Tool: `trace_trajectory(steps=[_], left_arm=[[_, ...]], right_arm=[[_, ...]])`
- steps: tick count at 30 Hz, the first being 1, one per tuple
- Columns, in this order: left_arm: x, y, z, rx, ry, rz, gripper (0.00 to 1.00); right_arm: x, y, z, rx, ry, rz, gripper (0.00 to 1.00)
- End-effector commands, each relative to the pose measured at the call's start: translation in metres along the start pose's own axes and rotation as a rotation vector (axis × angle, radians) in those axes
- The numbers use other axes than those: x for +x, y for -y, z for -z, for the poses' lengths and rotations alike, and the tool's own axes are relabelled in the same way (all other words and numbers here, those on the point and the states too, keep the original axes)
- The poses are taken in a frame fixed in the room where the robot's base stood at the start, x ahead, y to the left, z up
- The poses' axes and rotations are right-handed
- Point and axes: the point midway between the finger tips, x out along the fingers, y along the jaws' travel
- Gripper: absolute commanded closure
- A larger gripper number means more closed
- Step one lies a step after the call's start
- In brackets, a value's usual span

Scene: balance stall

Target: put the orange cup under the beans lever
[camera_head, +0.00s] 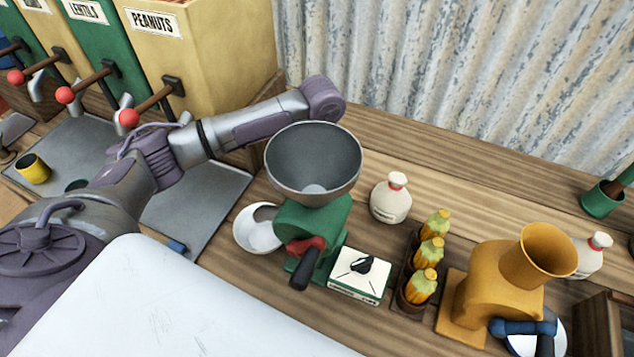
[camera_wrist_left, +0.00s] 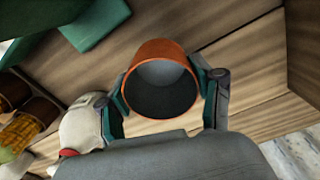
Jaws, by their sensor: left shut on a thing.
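The orange cup (camera_wrist_left: 150,52) is between the fingers of my left gripper (camera_wrist_left: 162,88), which is shut on it. I look into its open mouth in the left wrist view. In the head view my left arm reaches behind the green grinder, and the gripper and cup are hidden there. Dispensers with red-knobbed levers stand at the upper left. The lentils label (camera_head: 84,11) and the peanuts label (camera_head: 154,23) are readable; no beans label is. The peanuts lever (camera_head: 150,104) is the nearest one. My right gripper is not in view.
A green grinder (camera_head: 318,222) with a grey bowl stands mid-counter, beside a white bowl (camera_head: 245,236). A white bottle (camera_head: 390,202), corn cobs (camera_head: 429,252) and an orange grinder (camera_head: 490,300) stand to the right.

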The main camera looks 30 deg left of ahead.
Motion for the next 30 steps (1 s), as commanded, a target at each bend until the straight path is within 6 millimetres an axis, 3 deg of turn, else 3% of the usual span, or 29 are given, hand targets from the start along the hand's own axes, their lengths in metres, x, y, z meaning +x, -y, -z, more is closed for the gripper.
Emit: trace_trajectory(steps=[8,20,21,25,30], left_arm=[[0.041,0.0,0.0,0.0,0.001,0.0,0.69],[0.047,0.0,0.0,0.001,0.0,0.0,0.69],[0.048,0.0,0.0,0.001,0.0,0.001,0.33],[0.048,0.0,0.0,0.001,0.0,0.001,0.11],[0.048,0.0,0.0,0.0,0.0,0.001,0.09]], right_arm=[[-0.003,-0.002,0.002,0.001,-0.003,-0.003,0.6],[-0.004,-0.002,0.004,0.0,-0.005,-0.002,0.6],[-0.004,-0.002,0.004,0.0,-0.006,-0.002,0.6],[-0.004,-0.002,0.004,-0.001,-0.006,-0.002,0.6],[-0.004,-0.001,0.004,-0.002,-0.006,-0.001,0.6]])
